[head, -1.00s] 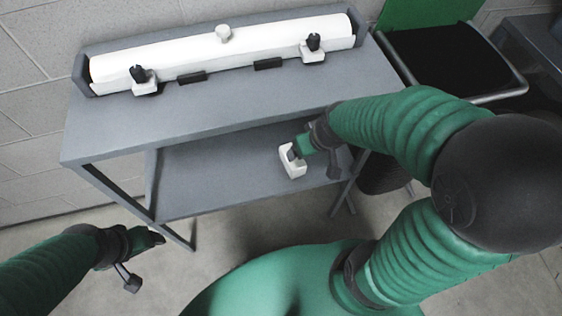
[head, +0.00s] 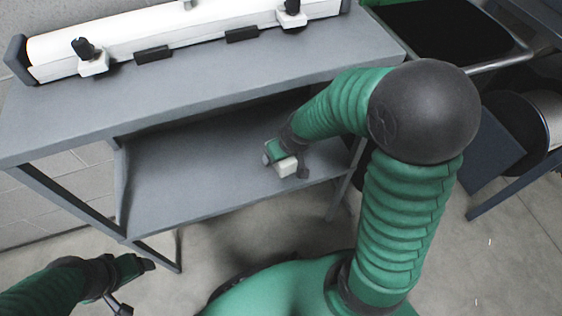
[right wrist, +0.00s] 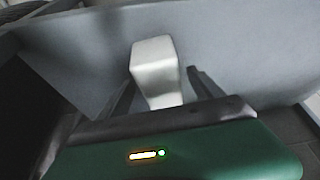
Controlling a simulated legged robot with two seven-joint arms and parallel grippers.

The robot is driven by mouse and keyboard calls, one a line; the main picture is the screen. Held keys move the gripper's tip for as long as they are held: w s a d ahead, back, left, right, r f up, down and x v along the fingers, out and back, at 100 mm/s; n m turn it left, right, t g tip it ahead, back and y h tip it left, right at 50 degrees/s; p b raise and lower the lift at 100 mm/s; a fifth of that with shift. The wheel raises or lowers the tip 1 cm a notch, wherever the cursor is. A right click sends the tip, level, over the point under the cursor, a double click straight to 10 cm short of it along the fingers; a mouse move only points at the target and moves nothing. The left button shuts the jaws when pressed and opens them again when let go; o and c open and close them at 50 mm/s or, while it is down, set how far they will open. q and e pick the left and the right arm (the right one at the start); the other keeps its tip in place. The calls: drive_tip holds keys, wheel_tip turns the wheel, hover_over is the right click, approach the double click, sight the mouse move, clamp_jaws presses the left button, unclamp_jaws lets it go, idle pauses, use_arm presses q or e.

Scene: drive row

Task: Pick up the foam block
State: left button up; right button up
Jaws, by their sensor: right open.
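The foam block is a small white block (head: 287,168) on the lower grey shelf, near its front edge. It also shows in the right wrist view (right wrist: 154,62), pale and upright in the picture. My right gripper (head: 284,161) is at the block, open, and hides part of it in the head view. In the right wrist view its two dark fingers (right wrist: 160,80) stand one on each side of the block's near end. Contact cannot be made out. My left gripper (head: 143,265) hangs low at the left, away from the shelves, and its jaws are too small to read.
The grey table top (head: 210,95) overhangs the lower shelf (head: 200,175). On it lies a long white roll (head: 190,35) with black-knobbed clamps (head: 88,58). A table leg (head: 347,185) stands right of the block. A black-topped container (head: 450,35) is at the back right.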

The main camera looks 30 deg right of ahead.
drive_tip(key=shift+x, duration=1.2)
drive_tip(key=shift+f, duration=0.15)
drive_tip(key=shift+r, duration=0.2)
drive_tip(key=c, duration=1.4)
use_arm(q)
drive_tip(key=shift+x, duration=0.8)
drive_tip(key=shift+s, duration=0.15)
